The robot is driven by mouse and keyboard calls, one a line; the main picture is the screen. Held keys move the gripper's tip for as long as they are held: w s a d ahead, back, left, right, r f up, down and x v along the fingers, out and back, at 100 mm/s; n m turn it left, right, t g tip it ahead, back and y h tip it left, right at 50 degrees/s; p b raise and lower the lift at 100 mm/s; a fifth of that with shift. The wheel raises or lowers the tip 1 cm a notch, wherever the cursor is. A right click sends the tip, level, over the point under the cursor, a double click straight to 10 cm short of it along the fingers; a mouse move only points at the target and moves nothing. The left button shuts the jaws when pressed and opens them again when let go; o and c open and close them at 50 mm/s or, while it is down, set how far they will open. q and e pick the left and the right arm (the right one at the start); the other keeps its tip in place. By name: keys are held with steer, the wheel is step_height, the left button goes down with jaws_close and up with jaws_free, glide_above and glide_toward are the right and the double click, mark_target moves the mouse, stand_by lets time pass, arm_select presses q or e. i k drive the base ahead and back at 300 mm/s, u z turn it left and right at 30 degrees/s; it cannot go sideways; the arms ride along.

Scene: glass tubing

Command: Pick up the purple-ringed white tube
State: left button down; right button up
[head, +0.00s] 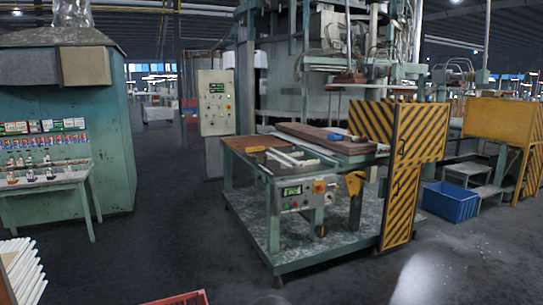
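Several white tubes (290,158) lie on the work table (250,143) of the green machine in the middle of the head view. More white tubes (22,270) lie stacked at the bottom left edge, partly cut off by the frame. I cannot make out a purple ring on any of them; they are too small or partly out of view. Neither of my grippers shows in this view.
A bench (50,180) with small bottles stands at the left. A red crate (180,299) is cut off at the bottom edge. A blue crate (450,202) sits right of the yellow-and-black striped panel (412,135). Dark floor between bench and machine is clear.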

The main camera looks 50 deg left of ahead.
mark_target(302, 165)
steer(key=u, duration=0.3)
steer(key=i, duration=1.55)
steer(key=u, duration=0.9)
steer(key=i, duration=1.6)
steer(key=u, duration=0.2)
steer(key=i, duration=0.5)
steer(key=u, duration=1.6)
steer(key=i, duration=0.25)
steer(key=u, duration=1.65)
steer(key=k, duration=0.15)
steer(key=u, duration=0.3)
